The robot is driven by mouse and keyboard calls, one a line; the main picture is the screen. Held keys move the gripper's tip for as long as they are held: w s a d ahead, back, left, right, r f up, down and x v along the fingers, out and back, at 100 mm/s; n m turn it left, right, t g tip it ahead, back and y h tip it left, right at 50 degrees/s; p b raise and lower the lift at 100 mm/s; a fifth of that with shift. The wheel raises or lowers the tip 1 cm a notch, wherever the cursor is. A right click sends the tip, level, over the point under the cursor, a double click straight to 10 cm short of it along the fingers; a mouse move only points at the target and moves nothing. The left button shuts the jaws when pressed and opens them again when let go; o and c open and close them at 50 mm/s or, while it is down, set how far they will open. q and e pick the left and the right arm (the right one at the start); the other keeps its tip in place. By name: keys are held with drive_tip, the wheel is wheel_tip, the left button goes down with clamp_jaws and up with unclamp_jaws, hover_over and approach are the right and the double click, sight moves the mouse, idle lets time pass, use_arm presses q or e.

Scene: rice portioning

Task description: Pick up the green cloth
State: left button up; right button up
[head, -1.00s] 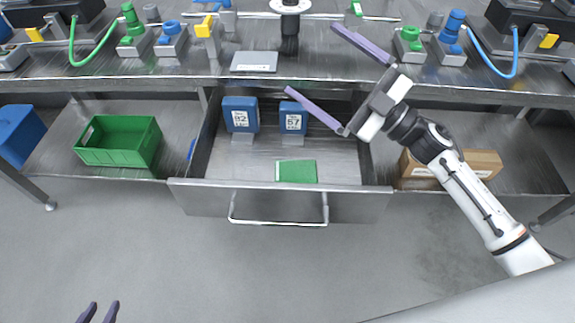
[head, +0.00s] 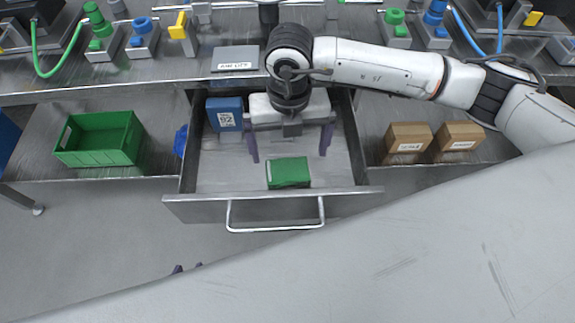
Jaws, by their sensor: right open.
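My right gripper (head: 290,150) points down into the drawer just behind the cloth. Its two purple fingers are spread wide, one on each side, with nothing between them. It looks apart from the cloth. Only the purple fingertips of my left gripper (head: 187,269) show at the lower middle, low over the floor area and partly hidden; its opening is unclear.
A blue block labelled 92 (head: 224,115) stands at the drawer's back left. A green crate (head: 98,139) sits on the shelf at left. Two cardboard boxes (head: 408,138) sit on the shelf at right. The worktop above holds several fixtures and a grey plate (head: 235,60).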

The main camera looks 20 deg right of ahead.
sight(287, 169)
drive_tip(key=f, duration=0.7)
drive_tip(key=shift+w+a+f+p, duration=0.15)
drive_tip(key=shift+a+f+p, duration=0.05)
drive_tip(key=shift+f+p, duration=0.1)
drive_tip(key=shift+r, duration=0.1)
drive_tip(key=c, duration=1.1)
wheel_tip(287, 169, up, 10)
drive_tip(key=shift+r, duration=0.1)
drive_tip(key=o, duration=0.5)
drive_tip(key=c, duration=0.4)
